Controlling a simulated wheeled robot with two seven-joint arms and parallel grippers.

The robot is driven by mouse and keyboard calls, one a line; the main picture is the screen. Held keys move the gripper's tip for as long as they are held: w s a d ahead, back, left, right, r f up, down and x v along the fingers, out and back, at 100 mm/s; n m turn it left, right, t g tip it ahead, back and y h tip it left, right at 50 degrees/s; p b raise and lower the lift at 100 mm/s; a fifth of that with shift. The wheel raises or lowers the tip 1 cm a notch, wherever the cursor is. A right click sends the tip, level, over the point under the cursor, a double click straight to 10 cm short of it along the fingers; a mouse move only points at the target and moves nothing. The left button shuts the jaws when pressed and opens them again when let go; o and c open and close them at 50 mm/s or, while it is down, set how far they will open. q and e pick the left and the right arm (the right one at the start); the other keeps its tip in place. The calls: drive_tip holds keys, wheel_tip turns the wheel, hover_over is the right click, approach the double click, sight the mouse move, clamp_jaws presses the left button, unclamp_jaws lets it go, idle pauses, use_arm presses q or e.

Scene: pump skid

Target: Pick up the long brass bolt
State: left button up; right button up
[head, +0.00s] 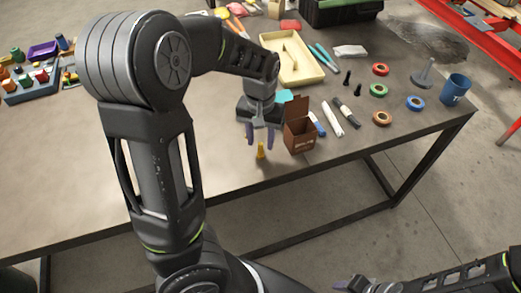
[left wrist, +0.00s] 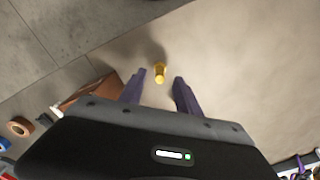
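A small yellow brass bolt (head: 261,151) appears to stand upright on the table near its front edge. It also shows in the left wrist view (left wrist: 160,74), in line with the gap between the fingers. My left gripper (head: 260,138) is open and empty, pointing down just above and behind the bolt in the head view. Its two purple fingers (left wrist: 161,80) lie on either side of the bolt in the wrist picture; I see no contact. My right gripper (head: 358,285) is low at the bottom edge, off the table; its fingers are not clear.
An open brown box (head: 299,136) stands close to the right of the left gripper. White and black markers (head: 333,118), tape rolls (head: 379,90), a blue cup (head: 455,89) and a cream tray (head: 302,70) lie farther right and back. The table left of the bolt is clear.

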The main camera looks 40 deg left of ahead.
sight(260, 144)
use_arm(q)
wheel_tip(260, 144, down, 4)
idle(0.7)
clamp_jaws()
idle(0.4)
